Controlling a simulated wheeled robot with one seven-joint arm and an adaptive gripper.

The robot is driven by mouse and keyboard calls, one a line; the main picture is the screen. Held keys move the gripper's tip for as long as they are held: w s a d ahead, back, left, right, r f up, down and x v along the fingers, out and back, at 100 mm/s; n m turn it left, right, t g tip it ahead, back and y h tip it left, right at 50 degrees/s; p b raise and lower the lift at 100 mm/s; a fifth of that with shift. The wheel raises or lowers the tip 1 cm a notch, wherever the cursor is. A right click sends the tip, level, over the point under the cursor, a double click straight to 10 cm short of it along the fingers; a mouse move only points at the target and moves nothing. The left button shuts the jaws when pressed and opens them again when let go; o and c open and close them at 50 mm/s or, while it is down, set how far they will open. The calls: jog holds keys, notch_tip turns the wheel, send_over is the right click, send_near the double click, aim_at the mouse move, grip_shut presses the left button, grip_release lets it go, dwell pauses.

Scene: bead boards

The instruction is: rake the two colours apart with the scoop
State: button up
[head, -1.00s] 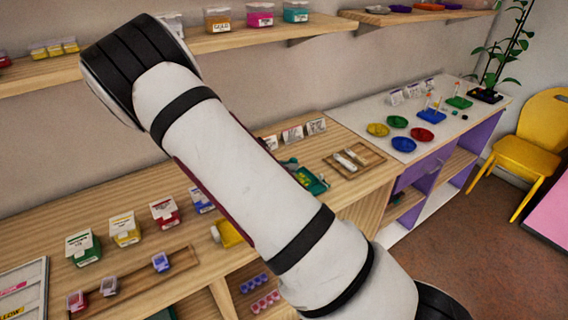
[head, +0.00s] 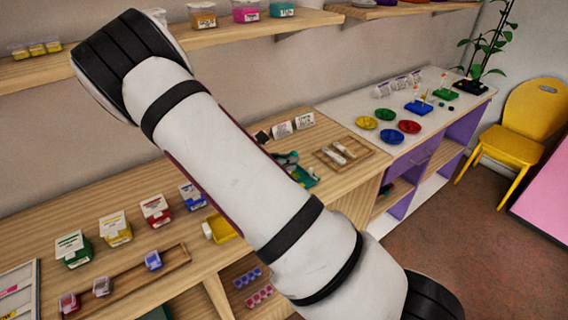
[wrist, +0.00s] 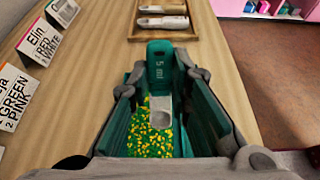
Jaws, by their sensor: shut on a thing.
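In the wrist view my gripper (wrist: 163,78) is shut on the teal scoop (wrist: 159,55), which is marked "5 ml". The scoop's pale grey part (wrist: 160,112) points down over mixed green and yellow beads (wrist: 146,140). The beads lie in a teal tray (wrist: 207,118) below the gripper and are still mixed where I see them. Whether the scoop touches the beads I cannot tell. In the head view the tray (head: 311,181) is partly hidden behind my arm, with the gripper (head: 287,160) small above it.
A wooden tray (head: 326,157) with pale tubes lies just beyond. Name cards (wrist: 40,42) stand to the left in the wrist view. Lidded colour boxes (head: 115,230) and a yellow container (head: 222,229) stand on the wooden counter. The counter edge is close on the right.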

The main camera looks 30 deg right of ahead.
jog(key=shift+w+f+b, duration=0.1)
jog(key=shift+w+b, duration=0.95)
jog(key=shift+w, duration=0.45)
jog(key=shift+d, duration=1.4)
jog(key=shift+s+d+p, duration=0.1)
jog(key=shift+s+p, duration=1.3)
jog(key=shift+s, duration=0.4)
jog(key=shift+w+b, duration=0.7)
jog(key=shift+w, duration=0.3)
jog(key=shift+s+a+p, duration=0.15)
jog(key=shift+a+p, duration=0.2)
jog(key=shift+a, duration=2.9)
jog(key=shift+d, duration=3.45)
jog(key=shift+r+p, duration=1.05)
jog(key=shift+r, duration=1.5)
